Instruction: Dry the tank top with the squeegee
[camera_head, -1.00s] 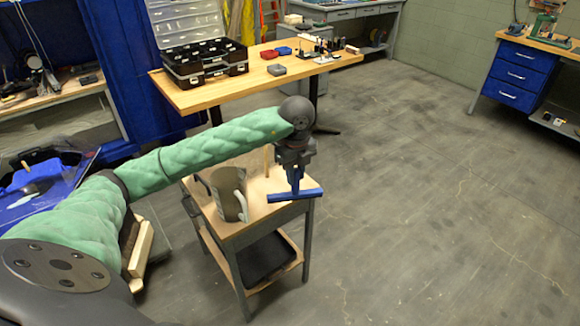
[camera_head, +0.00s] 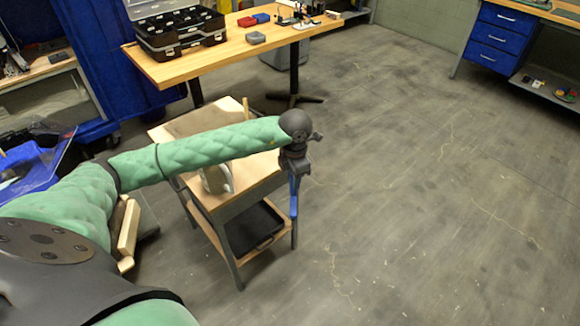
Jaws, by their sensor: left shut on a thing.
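My left gripper (camera_head: 293,170) is shut on the blue squeegee (camera_head: 294,197). The squeegee hangs below the jaws and shows as a narrow, nearly upright strip. In the picture it lies over the right front corner of the small wooden-topped cart; I cannot tell whether they touch. A blue body with a clear cover (camera_head: 32,165) stands at the left edge, partly cut off and partly behind my left arm. It may be the tank, but I cannot tell for sure. My right gripper is not in view.
The small cart (camera_head: 240,196) carries a grey pitcher (camera_head: 215,180), partly hidden by my left arm, and has a dark tray (camera_head: 254,229) on its lower shelf. A wooden table (camera_head: 190,68) with an open toolbox (camera_head: 178,30) stands behind. The floor at the right is clear.

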